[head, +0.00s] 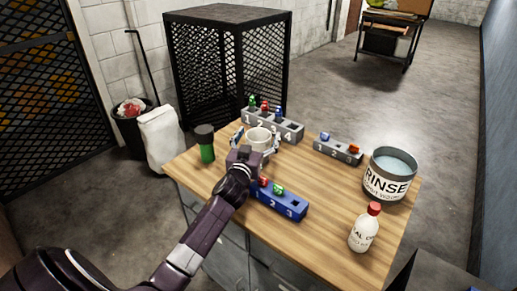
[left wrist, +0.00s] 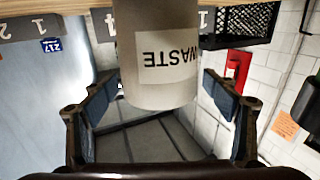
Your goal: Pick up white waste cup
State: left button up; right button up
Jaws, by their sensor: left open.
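The white waste cup (head: 259,138) stands on the wooden table, in front of the grey numbered rack. It fills the upper middle of the left wrist view (left wrist: 158,72), where its WASTE label appears upside down. My left gripper (head: 254,142) is open, with one finger on each side of the cup. In the left wrist view the blue-padded fingers (left wrist: 160,88) show gaps to the cup on both sides. My right gripper is not in view.
A grey rack (head: 288,134) with small coloured pieces stands close behind the cup. A green bottle with a dark cap (head: 206,146) is to its left. A blue rack (head: 278,202) lies in front. A smaller grey rack (head: 338,150), RINSE tub (head: 388,174) and white bottle (head: 364,230) are right.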

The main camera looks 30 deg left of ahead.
pick_arm(q)
jog(key=c, duration=1.2)
jog(key=shift+c, duration=0.3)
jog(key=shift+r, duration=0.15)
